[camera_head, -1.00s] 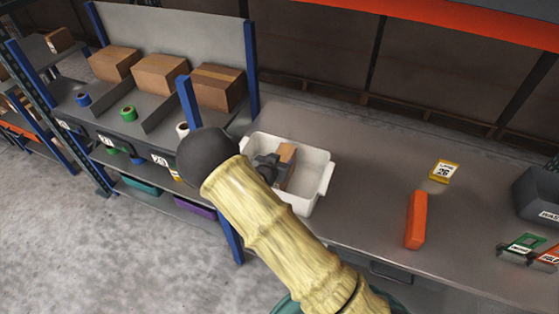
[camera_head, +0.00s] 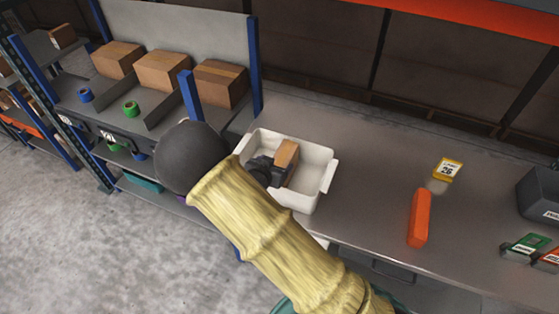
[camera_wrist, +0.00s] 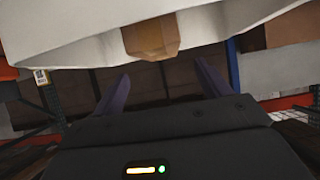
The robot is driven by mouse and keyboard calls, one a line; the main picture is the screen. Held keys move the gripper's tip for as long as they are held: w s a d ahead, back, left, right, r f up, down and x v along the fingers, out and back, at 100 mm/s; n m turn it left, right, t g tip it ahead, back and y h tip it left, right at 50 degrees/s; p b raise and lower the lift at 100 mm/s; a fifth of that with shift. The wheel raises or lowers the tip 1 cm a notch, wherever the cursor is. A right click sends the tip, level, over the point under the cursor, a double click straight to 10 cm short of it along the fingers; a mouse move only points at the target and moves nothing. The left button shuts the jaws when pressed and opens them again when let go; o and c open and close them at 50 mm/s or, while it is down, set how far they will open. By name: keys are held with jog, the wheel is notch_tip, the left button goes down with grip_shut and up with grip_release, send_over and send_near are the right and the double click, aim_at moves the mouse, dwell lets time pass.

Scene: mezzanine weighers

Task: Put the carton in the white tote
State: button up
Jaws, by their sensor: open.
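The white tote (camera_head: 322,178) stands on the grey bench, just beyond my arm. The small brown carton (camera_head: 287,153) shows inside the tote's walls, standing a little tilted; I cannot tell how it rests on the bottom. My gripper (camera_head: 267,172) is at the tote's left part, beside the carton, and partly hides its lower end. In the wrist view my gripper (camera_wrist: 165,88) has its two fingers wide apart with nothing between them. The carton (camera_wrist: 152,36) and the tote's pale wall (camera_wrist: 60,30) show above the fingers there.
An orange block (camera_head: 419,218) and a yellow number sign (camera_head: 447,169) are on the bench to the right. A dark bin (camera_head: 540,196) is at the right edge. Larger boxes (camera_head: 220,83) stand on the shelf at left. The bench behind the tote is clear.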

jog(key=v, duration=0.5)
jog(key=shift+s, duration=0.1)
dwell(0.6)
jog(key=s+d+r+n+g+y, duration=0.2)
jog(key=s+d+r+g, duration=0.2)
jog(key=s+d, duration=0.4)
jog(key=s+d+r+n+g+y, duration=0.2)
jog(key=s+d+r+g, duration=0.2)
jog(key=d, duration=0.9)
jog(key=s+r, duration=0.2)
jog(key=s, duration=0.2)
jog(key=shift+s+d+g, duration=0.15)
jog(key=shift+s+g, duration=0.05)
jog(key=shift+g, duration=0.2)
jog(key=shift+r, duration=0.15)
